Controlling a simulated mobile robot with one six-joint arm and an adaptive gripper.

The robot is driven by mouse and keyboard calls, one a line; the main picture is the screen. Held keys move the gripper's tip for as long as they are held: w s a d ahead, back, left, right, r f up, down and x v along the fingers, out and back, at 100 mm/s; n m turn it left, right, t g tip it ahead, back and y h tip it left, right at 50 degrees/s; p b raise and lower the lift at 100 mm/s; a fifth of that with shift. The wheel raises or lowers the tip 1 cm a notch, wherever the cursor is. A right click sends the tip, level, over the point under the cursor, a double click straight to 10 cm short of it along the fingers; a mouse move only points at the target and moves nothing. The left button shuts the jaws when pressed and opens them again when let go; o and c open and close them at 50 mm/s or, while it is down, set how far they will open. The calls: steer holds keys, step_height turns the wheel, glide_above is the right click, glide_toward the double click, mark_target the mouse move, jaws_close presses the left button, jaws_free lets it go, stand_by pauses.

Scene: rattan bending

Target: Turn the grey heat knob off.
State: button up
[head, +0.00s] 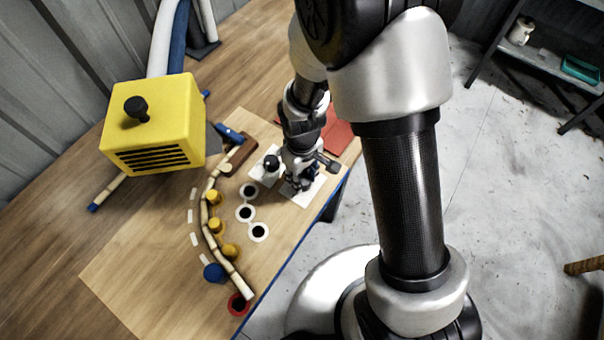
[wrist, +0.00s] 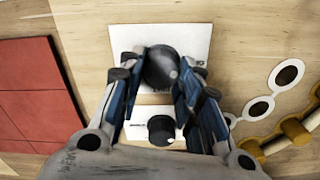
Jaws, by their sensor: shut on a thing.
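The grey heat knob (wrist: 160,66) is a round dark-grey knob on a white plate (wrist: 190,38) in the wrist view. My gripper (head: 301,182) is over that plate at the table's right side in the head view, where it hides the knob. In the wrist view its two blue-and-grey fingers stand on either side of the knob and are shut on it. The marks on the plate are too small to read.
A second, black knob (head: 271,162) on a white plate stands close to the left of my gripper. A bamboo-like cane (head: 207,222) curves along yellow pegs (head: 214,197). A yellow heater box (head: 153,126) stands at the back left. Red pads (wrist: 38,90) lie beside the knob plate.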

steer(key=o, duration=1)
steer(key=shift+o, duration=0.2)
step_height(320, 180, up, 12)
steer(key=shift+r, duration=0.1)
stand_by(0.5)
step_height(320, 180, up, 6)
steer(key=m+t, duration=0.1)
steer(key=m, duration=0.1)
glide_above(302, 178)
steer(key=s+d, duration=0.1)
steer(key=d, duration=0.2)
steer(key=s+d+r+m+t, duration=0.3)
steer(key=s+d+r+m, duration=0.2)
steer(key=s+d+r, duration=0.3)
steer(key=s+r, duration=0.3)
steer(key=s, duration=0.2)
steer(key=shift+d+r+m+t, duration=0.2)
steer(key=shift+m+t, duration=0.1)
